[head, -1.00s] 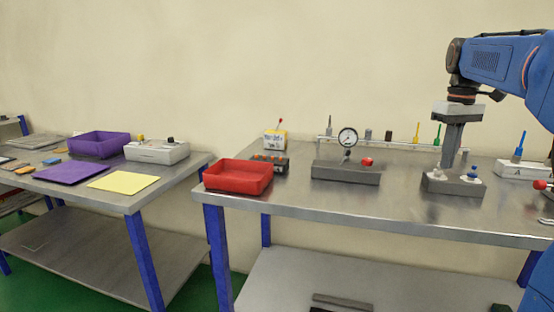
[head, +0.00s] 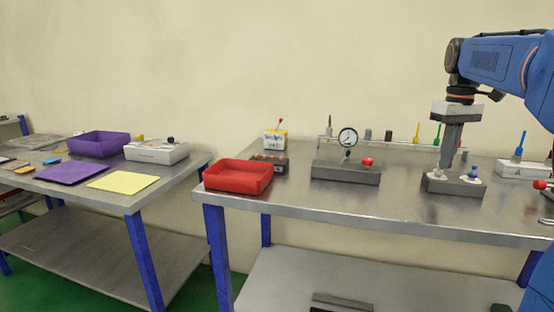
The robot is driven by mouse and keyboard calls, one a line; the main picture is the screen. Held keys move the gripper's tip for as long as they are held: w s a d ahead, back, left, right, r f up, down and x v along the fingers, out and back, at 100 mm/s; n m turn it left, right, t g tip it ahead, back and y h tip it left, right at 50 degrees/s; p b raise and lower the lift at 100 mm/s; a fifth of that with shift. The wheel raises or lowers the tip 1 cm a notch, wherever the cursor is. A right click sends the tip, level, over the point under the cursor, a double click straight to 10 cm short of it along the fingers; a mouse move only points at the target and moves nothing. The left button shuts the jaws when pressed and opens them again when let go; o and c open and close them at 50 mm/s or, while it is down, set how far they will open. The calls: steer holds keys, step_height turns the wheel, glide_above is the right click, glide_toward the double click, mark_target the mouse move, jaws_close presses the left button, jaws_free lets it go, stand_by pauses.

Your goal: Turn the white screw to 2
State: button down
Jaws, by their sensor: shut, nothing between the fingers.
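A grey block (head: 455,188) stands on the right part of the right table. On its left side sits a small white screw (head: 438,175). On its right side is a blue-and-white screw or knob (head: 472,174). My gripper (head: 446,165) points straight down over the block, shut and empty. Its tips are just above or at the white screw; I cannot tell whether they touch. The number marks around the screw are too small to read.
A grey block with a gauge (head: 347,138) and red knob stands left of it. A red tray (head: 238,176) is at the left edge. A white block (head: 520,168) with a blue tool stands right. A rail with several tools runs behind.

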steer(key=shift+s, duration=0.15)
steer(key=shift+s, duration=0.2)
step_height(320, 180, up, 6)
stand_by(0.5)
